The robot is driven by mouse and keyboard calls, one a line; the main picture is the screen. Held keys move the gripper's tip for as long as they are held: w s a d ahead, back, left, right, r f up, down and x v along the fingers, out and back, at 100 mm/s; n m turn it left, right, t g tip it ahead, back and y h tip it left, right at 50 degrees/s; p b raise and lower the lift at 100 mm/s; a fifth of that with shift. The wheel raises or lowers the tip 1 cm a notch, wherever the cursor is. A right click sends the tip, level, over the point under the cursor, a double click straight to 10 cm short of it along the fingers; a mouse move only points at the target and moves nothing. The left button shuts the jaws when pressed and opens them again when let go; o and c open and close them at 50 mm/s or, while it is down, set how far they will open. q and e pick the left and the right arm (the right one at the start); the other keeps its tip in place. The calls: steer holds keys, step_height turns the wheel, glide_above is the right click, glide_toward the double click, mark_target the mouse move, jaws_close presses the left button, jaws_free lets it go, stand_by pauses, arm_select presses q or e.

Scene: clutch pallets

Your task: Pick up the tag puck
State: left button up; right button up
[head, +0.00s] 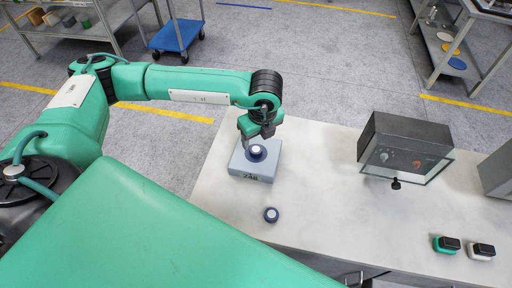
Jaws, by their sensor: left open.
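Two small round dark blue pucks with pale tops are in the head view. One puck (257,153) sits on top of a grey-blue block (250,171) marked 246. The other puck (271,215) lies on the white table in front of the block. I cannot tell from the picture which one is the tag puck. My left gripper (258,133) is open, pointing down just behind and above the puck on the block. Its fingers look empty and partly overlap the block's back edge. My right gripper is not in view.
The white table (330,225) carries a dark box with a clear front and knobs (404,148) at the right. A green-and-black item (446,244) and a white-and-black item (482,251) lie near the front right. The table middle is clear.

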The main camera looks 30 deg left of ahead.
mark_target(256, 149)
arm_select(q)
steer(key=f+p, duration=0.2)
steer(key=f, duration=0.1)
steer(key=f+p, duration=0.1)
steer(key=shift+a+f, duration=0.3)
steer(key=shift+f, duration=0.5)
steer(key=shift+c, duration=0.2)
steer(key=c, duration=1.1)
steer(key=shift+r, duration=0.1)
